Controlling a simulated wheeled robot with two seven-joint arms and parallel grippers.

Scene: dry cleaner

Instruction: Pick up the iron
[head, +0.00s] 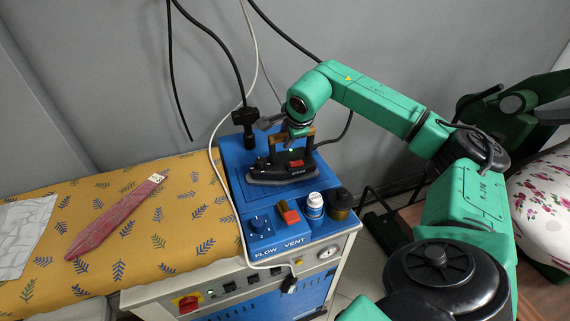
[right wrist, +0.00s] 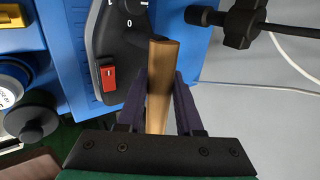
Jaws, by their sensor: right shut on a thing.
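The iron (head: 284,172) has a dark body, a red switch and a brown handle. It sits on the blue top of the steam unit (head: 229,160). My right gripper (head: 300,131) reaches down over it from the right and is shut on the handle. In the right wrist view the brown handle (right wrist: 160,85) lies between the two dark fingers of the gripper (right wrist: 160,95), and the iron's red switch (right wrist: 108,78) shows beside it. I cannot tell any gap under the iron. My left gripper is not in view.
A white bottle with a blue label (head: 314,206) and a dark jar (head: 341,203) stand at the unit's front right. A patterned ironing board (head: 130,245) with a red tie (head: 115,217) lies to the left. Cables hang behind the iron, near a black clamp (head: 247,121).

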